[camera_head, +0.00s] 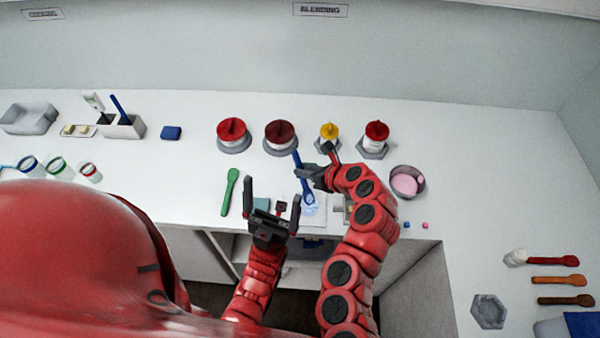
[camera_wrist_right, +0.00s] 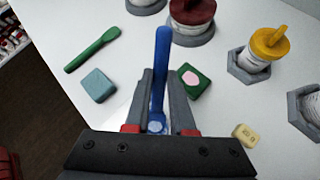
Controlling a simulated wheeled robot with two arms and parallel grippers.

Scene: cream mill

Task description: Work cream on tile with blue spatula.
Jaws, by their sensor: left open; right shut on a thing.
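My right gripper (camera_head: 303,172) is shut on the blue spatula (camera_head: 297,160), handle up and paddle down. In the right wrist view the spatula (camera_wrist_right: 161,70) stands between the fingers (camera_wrist_right: 159,105), with something pale at its lower end. In the head view its paddle is over a pale square area (camera_head: 320,216), probably the tile, at the counter's front; contact is unclear. A green square with a pink patch (camera_wrist_right: 191,79) lies beyond the gripper in the wrist view. My left gripper (camera_head: 267,208) is open and empty, left of the spatula.
A green spatula (camera_head: 230,192) and a teal block (camera_head: 261,204) lie to the left. Several lidded jars (camera_head: 280,138) stand behind. A bowl of pink cream (camera_head: 407,182) is to the right. More spatulas (camera_head: 558,280) lie at far right.

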